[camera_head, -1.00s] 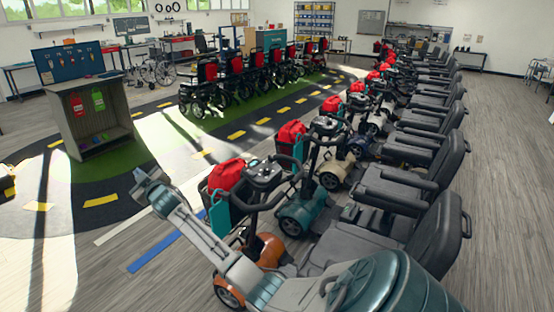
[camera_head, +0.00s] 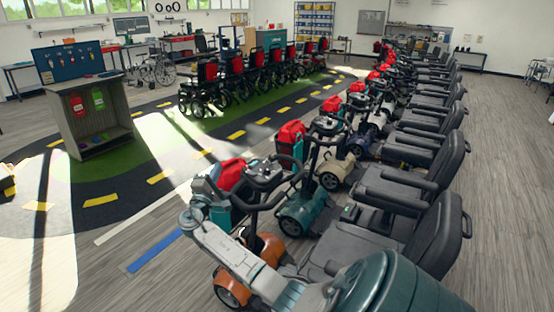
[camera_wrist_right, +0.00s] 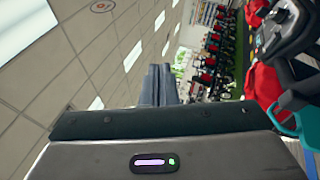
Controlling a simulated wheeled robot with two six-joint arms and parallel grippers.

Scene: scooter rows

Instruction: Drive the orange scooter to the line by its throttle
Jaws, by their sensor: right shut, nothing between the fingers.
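The orange scooter (camera_head: 268,250) is nearest in the right-hand row, its seat towards me. Its dark console and handlebars (camera_head: 264,174) stand above the orange front. A red bag (camera_head: 231,173) sits in its teal basket, partly hidden by my right arm. I cannot make out the throttle. My right gripper (camera_head: 208,190) is raised just left of the handlebars, apart from the grips as far as I can tell. In the right wrist view its fingers (camera_wrist_right: 160,84) are shut and empty, with a handlebar (camera_wrist_right: 297,97) to the right. My left gripper is out of view.
A blue line (camera_head: 154,250) and a longer white line (camera_head: 130,220) lie on the floor left of the scooter. A teal scooter (camera_head: 302,212) stands close behind it in the row. Open floor lies to the left. A grey cabinet (camera_head: 67,125) stands farther off.

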